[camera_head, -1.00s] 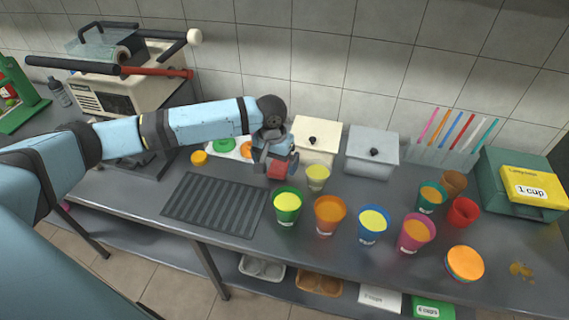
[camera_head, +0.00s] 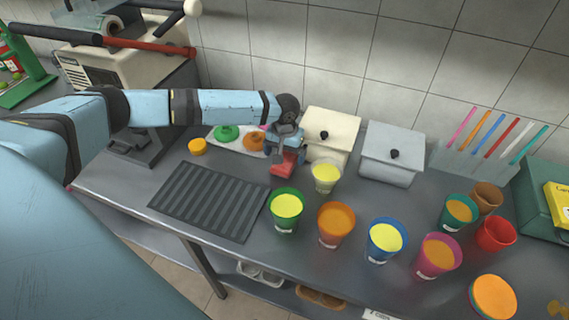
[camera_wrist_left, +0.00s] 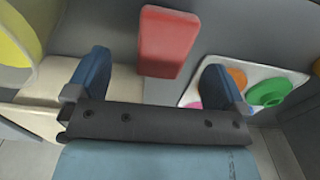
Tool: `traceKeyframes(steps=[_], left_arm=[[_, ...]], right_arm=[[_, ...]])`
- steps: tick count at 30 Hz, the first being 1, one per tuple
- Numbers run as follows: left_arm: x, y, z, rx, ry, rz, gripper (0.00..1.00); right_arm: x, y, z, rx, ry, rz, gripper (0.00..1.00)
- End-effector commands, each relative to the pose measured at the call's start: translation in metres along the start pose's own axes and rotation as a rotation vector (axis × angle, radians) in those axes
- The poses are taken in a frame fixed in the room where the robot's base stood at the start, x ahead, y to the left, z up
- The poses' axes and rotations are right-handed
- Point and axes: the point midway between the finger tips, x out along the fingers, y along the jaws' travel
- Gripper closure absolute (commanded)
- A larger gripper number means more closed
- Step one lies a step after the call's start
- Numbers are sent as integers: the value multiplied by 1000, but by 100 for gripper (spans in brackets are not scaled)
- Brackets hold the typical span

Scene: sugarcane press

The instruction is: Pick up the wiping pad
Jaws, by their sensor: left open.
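The wiping pad, a small red block (camera_head: 283,166), is on the steel counter just left of the pale cup with yellow liquid. It also shows in the left wrist view as a red slab (camera_wrist_left: 167,40). My left gripper (camera_head: 286,143) is over the pad's far side and partly hides it. In the left wrist view my left gripper (camera_wrist_left: 156,65) has its two blue fingers spread wide, with the pad between and beyond them, apart from both. My right gripper is not in view.
A pale cup (camera_head: 326,178) and a green cup (camera_head: 286,207) stand close right and in front. A cream lidded box (camera_head: 329,130) is behind right. A white tray with coloured lids (camera_head: 238,143) is behind left. A dark ribbed mat (camera_head: 208,200) lies front left.

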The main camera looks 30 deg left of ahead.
Motion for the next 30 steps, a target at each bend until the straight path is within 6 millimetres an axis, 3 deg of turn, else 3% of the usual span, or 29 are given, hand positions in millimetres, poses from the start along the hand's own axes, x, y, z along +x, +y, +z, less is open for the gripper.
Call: traceKeyframes(steps=[12, 20, 23, 27, 30], left_arm=[[49, -7, 5, -1, 0, 0, 1], [53, -7, 6, 0, 0, 0, 1], [53, -7, 6, 0, 0, 0, 19], [53, -7, 6, 0, 0, 0, 52], [53, -7, 6, 0, 0, 0, 54]], right_arm=[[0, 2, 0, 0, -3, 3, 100], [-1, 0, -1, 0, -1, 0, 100], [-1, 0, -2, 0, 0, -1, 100], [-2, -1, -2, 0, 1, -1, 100], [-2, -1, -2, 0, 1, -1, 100]])
